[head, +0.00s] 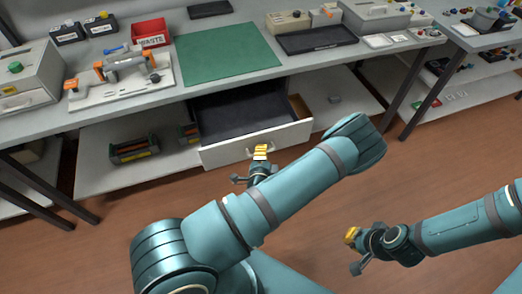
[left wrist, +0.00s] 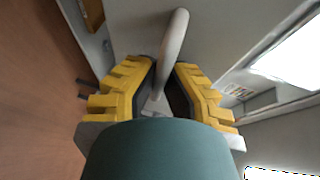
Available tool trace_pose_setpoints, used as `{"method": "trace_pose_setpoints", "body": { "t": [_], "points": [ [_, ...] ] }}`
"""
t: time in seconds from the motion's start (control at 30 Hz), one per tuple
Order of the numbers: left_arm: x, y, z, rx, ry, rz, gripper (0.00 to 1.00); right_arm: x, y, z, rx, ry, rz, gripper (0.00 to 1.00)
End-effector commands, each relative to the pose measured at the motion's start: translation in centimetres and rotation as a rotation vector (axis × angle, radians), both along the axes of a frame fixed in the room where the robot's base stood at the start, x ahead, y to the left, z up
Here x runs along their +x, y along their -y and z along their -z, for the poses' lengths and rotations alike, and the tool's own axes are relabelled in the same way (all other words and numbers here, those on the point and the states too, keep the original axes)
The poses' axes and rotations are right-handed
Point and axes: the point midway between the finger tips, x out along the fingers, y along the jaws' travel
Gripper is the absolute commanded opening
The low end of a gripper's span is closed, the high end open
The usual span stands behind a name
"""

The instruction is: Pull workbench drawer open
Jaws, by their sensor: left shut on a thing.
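The workbench drawer (head: 222,155) is pulled out from under the bench, and its dark inside (head: 243,108) shows and looks empty. Its pale handle (left wrist: 173,50) runs between the yellow fingers of my left gripper (left wrist: 160,88) in the left wrist view. In the head view, my left gripper (head: 260,151) is at the middle of the drawer front, shut on the handle, which it mostly hides. My right gripper (head: 352,238) hangs over the floor to the right, away from the drawer. Its fingers are too small and turned to tell open from shut.
A lower shelf (head: 100,173) lies under the bench. The brown floor (head: 330,185) ahead is clear.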

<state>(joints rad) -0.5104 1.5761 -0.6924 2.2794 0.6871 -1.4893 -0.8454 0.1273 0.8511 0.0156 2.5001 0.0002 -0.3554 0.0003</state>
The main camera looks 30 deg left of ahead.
Motion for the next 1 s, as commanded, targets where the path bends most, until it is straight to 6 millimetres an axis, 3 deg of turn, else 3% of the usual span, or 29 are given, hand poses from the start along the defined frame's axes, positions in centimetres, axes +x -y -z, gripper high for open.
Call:
{"method": "trace_pose_setpoints", "body": {
  "t": [0.33, 0.37, 0.4, 0.43, 0.77, 1.0],
  "points": [
    [0.1, 0.2, 0.0, -0.003, 0.001, 0.004, 0.0, 0.0, 0.0, 0.0, 0.0, 0.0, 0.0, 0.0],
    [0.1, 0.2, 0.0, -0.002, 0.002, 0.004, 0.21, 0.0, 0.0, 0.0, 0.0, 0.0, 0.0, 0.0],
    [0.1, 0.2, 0.0, -0.002, 0.002, 0.004, 0.35, 0.0, 0.0, 0.0, 0.0, 0.0, 0.0, 0.0],
    [0.1, 0.1, 0.0, -0.001, 0.001, 0.004, 0.41, 0.0, 0.0, 0.0, 0.0, 0.0, 0.0, 0.0],
    [-0.2, 0.2, 0.0, 0.0, 0.0, 0.001, 0.41, 0.0, 0.0, 0.0, 0.0, 0.0, 0.0, 0.0],
    [-2.8, 1.5, -0.6, 0.0, -0.002, 0.003, 0.41, 0.0, 0.0, 0.0, 0.0, 0.0, 0.0, 0.0]
  ]
}}
